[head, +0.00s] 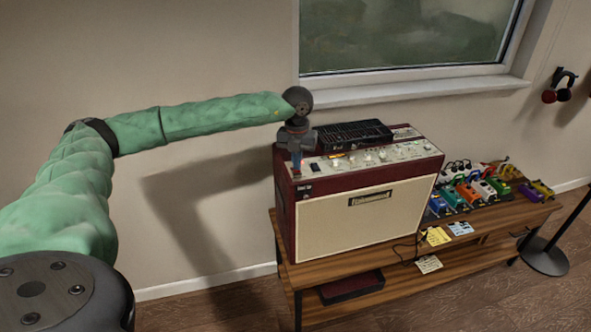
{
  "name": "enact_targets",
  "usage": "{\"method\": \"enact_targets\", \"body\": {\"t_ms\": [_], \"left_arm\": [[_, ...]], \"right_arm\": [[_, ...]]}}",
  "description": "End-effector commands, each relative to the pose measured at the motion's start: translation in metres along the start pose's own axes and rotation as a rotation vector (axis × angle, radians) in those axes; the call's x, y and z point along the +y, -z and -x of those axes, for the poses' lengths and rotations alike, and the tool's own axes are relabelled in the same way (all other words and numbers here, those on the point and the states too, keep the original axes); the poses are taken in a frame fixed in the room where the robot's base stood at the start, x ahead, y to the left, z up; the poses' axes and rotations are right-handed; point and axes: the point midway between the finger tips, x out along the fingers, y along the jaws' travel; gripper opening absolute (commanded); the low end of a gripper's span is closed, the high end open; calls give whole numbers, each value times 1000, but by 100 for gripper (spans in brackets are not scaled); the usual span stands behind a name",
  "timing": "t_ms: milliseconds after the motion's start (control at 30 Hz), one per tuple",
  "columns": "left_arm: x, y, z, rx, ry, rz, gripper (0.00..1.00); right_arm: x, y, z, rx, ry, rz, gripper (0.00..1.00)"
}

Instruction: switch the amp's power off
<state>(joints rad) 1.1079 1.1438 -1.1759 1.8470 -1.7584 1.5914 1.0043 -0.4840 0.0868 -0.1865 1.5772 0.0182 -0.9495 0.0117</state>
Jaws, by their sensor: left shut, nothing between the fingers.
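The amp (345,226) stands on a wooden bench, with a dark red case and a cream front. Its control panel (375,157) runs along the top front edge, with several knobs and small parts. My left gripper (297,172) points down over the left end of this panel. It is shut and empty, with its tips at or just above the panel; I cannot tell whether they touch. The power switch is not clearly visible, and the gripper covers part of the panel's left end. My right gripper is not in view.
A black box (346,135) sits on top of the amp behind the panel. Several coloured pedals (480,188) and paper notes (437,236) lie on the wooden bench (398,255) to the right. A window sill (420,88) is behind. A stand base (543,256) is at far right.

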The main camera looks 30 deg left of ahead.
Motion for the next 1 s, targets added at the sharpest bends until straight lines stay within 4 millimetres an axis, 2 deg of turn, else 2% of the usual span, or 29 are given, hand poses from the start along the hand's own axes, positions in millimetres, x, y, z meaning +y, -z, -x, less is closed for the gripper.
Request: {"method": "enact_targets", "body": {"t_ms": [733, 1000], "left_arm": [[0, 0, -10, 1, 0, 0, 0], [0, 0, -3, 1, 0, 0, 0]], "right_arm": [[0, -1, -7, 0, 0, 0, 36], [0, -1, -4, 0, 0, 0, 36]]}}
